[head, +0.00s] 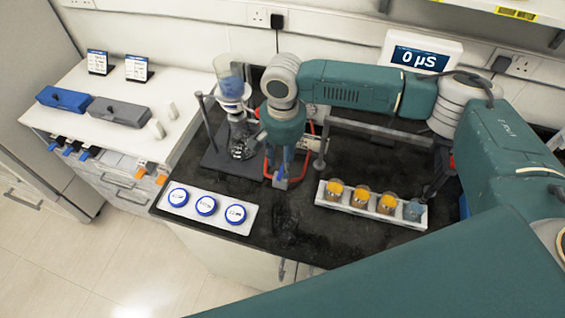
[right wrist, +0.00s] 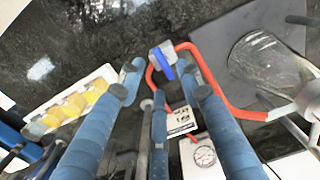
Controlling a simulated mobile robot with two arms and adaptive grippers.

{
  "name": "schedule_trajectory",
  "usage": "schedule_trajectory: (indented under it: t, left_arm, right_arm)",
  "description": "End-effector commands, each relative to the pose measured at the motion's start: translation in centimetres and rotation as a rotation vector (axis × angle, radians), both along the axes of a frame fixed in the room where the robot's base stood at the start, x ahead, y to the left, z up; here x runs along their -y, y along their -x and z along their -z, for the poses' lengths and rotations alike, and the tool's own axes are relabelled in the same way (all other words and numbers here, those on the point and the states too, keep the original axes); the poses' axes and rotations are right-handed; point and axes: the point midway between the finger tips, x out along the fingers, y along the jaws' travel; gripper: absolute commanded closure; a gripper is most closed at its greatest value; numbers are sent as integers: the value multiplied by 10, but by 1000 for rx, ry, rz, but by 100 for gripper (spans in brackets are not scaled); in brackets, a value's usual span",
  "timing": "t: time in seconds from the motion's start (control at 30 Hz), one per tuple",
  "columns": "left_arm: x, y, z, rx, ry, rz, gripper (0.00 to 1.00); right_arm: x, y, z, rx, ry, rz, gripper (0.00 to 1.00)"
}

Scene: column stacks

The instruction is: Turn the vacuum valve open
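The vacuum valve (right wrist: 157,54) is a small grey block with a blue lever (right wrist: 164,66) on it. In the right wrist view it lies just beyond my fingertips, with the red hose (right wrist: 215,88) joined to it. In the head view the valve (head: 280,183) shows at the tips of my right gripper (head: 283,170), which points down at the bench and partly hides it. My right gripper also shows in the right wrist view (right wrist: 163,86); its fingers are spread with nothing between the tips. I cannot tell whether a finger touches the lever. My left gripper is out of view.
A filter flask and funnel (head: 232,95) stand on a dark stand base left of my right gripper. A tray of blue-rimmed dishes (head: 247,226) is at the front left. A gauge (right wrist: 204,156) shows below.

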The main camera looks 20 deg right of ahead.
Motion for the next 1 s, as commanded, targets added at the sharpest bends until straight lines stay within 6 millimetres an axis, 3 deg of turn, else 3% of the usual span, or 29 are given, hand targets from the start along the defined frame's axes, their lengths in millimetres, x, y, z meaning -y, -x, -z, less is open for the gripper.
schedule_trajectory:
  t: [0.2,0.37,0.6,0.77,1.0]
  left_arm:
    - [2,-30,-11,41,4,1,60]
    - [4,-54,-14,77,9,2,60]
    - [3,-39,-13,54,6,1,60]
    - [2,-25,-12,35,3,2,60]
    - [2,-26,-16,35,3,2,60]
  right_arm:
    - [0,0,27,-2,1,1,65]
    - [0,0,35,1,1,0,65]
    - [0,0,36,1,1,-1,67]
    - [0,0,35,1,1,-1,98]
    - [-1,0,33,1,-1,-25,100]
